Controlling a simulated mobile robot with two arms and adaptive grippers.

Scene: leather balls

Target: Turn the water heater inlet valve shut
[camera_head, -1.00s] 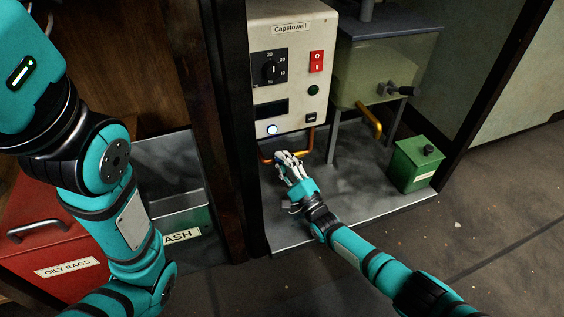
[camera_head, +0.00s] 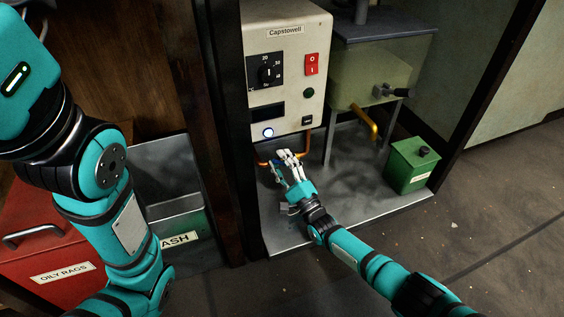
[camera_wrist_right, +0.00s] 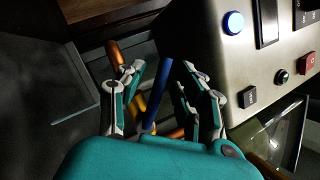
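The water heater (camera_head: 288,110) is a white box with a dial, a red switch and a lit blue button. Copper-coloured pipe (camera_head: 304,142) shows under it. In the right wrist view, a blue lever (camera_wrist_right: 159,98), which looks like the inlet valve handle, stands between the fingers of my right gripper (camera_wrist_right: 163,76). The fingers are spread on both sides of the lever; I cannot tell whether they touch it. In the head view my right gripper (camera_head: 283,155) is just below the heater and hides most of the valve. My left gripper is out of view.
A tank (camera_head: 375,75) on legs, with a tap and yellow pipe, stands right of the heater. A green box (camera_head: 408,172) sits on the metal tray (camera_head: 345,215). A dark post (camera_head: 212,100) is on the left, with a red oily-rags bin (camera_head: 40,250) beyond.

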